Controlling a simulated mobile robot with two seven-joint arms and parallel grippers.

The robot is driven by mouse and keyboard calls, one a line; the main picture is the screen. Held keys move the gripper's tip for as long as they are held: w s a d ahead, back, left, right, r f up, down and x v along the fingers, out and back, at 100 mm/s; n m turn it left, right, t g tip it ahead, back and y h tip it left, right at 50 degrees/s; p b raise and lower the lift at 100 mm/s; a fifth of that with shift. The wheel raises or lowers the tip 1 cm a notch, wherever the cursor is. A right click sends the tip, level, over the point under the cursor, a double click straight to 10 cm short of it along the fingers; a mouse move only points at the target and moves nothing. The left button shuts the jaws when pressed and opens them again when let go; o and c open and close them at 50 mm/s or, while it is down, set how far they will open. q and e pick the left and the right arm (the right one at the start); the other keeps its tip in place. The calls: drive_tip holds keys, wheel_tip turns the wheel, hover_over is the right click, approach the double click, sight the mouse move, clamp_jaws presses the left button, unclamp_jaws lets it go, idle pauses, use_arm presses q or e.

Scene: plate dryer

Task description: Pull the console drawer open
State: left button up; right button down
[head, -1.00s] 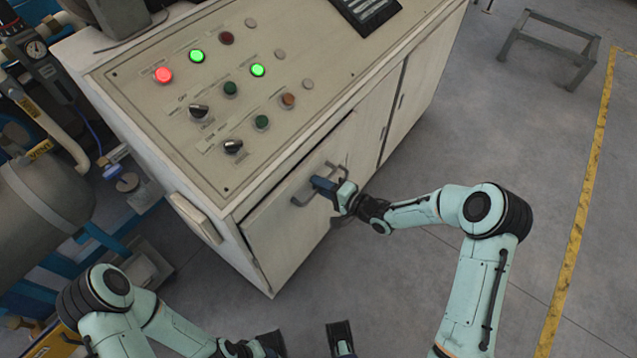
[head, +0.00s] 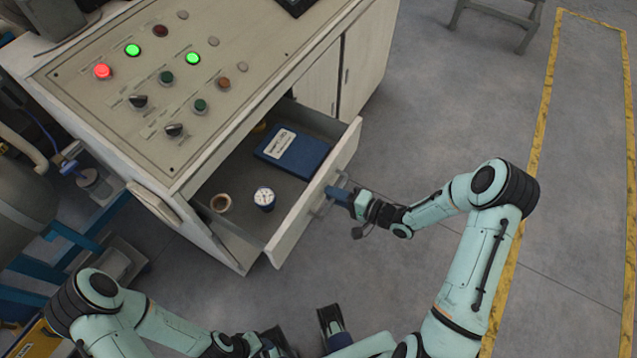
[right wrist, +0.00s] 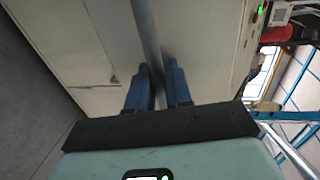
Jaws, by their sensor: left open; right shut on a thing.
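The console drawer (head: 318,190) stands pulled out from the front of the beige console (head: 130,100), and its inside shows. Its front panel also fills much of the right wrist view (right wrist: 90,45). My right gripper (head: 338,196) is shut on the drawer handle (head: 322,206) at the outer face of the drawer front. In the right wrist view the blue fingers (right wrist: 158,85) sit on either side of the grey handle bar (right wrist: 147,35). My left gripper (head: 305,340) is open and empty at the bottom edge, apart from the console.
In the drawer lie a blue book-like case (head: 292,152), a small round gauge (head: 264,198) and a tan ring-shaped thing (head: 220,203). The console top carries lit buttons and knobs. Open grey floor (head: 430,120) lies to the right, with a metal stand (head: 500,15) at the back.

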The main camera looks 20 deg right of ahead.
drive_tip(key=shift+f+p+v, duration=0.2)
drive_tip(key=shift+f+v, duration=0.05)
drive_tip(key=shift+v, duration=0.85)
drive_tip(key=shift+f+p+v, duration=0.15)
drive_tip(key=shift+f+v, duration=0.1)
drive_tip(key=shift+v, duration=0.9)
drive_tip(key=c, duration=1.2)
unclamp_jaws()
drive_tip(key=shift+c, duration=0.2)
drive_tip(key=shift+d, duration=0.1)
drive_tip(key=v, duration=1.3)
drive_tip(key=shift+s, duration=0.25)
